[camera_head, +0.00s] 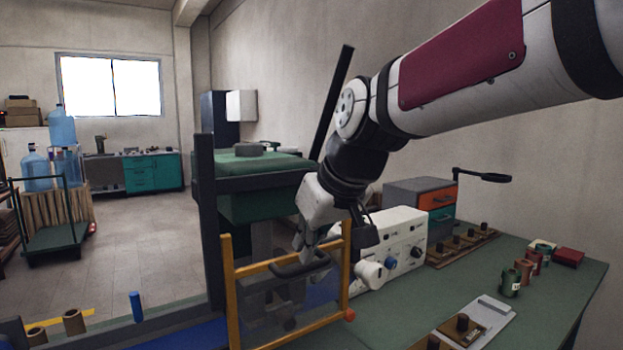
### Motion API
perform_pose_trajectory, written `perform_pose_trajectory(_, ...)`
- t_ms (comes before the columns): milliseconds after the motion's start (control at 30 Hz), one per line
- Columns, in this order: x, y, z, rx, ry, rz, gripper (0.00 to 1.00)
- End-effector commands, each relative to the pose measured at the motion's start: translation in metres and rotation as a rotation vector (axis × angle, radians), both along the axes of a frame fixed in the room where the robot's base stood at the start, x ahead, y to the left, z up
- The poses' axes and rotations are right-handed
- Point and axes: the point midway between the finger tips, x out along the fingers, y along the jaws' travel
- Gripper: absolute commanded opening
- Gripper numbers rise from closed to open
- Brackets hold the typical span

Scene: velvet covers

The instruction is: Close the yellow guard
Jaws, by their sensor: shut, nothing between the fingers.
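The yellow guard (233,300) stands at the lower middle of the head view. It has yellow-orange bars around a clear panel, with a dark handle (300,264) across its upper part. Its lower edge runs out of the picture. My gripper (306,250) points down at the handle, with its fingers shut and nothing held between them. The fingers overlap the handle in the picture; I cannot tell whether they touch it. Dim round parts show through the panel.
A green-topped machine (262,168) on dark posts stands behind the guard. A white control box (400,240) with knobs is close on the right. The green bench (560,275) holds trays and small cans. A blue cylinder (136,306) stands at left.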

Motion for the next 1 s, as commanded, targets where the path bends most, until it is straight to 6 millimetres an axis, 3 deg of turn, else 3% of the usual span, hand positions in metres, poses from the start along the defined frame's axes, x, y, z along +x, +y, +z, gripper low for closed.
perform_pose_trajectory(33,0.000,0.000,-0.016,-0.002,0.006,0.001,0.00)
perform_pose_trajectory(100,0.000,0.000,-0.027,-0.001,0.005,0.001,0.00)
perform_pose_trajectory(333,-0.002,0.000,-0.051,-0.003,0.008,0.001,0.00)
perform_pose_trajectory(1000,-0.004,-0.001,-0.056,-0.006,0.014,0.002,0.00)
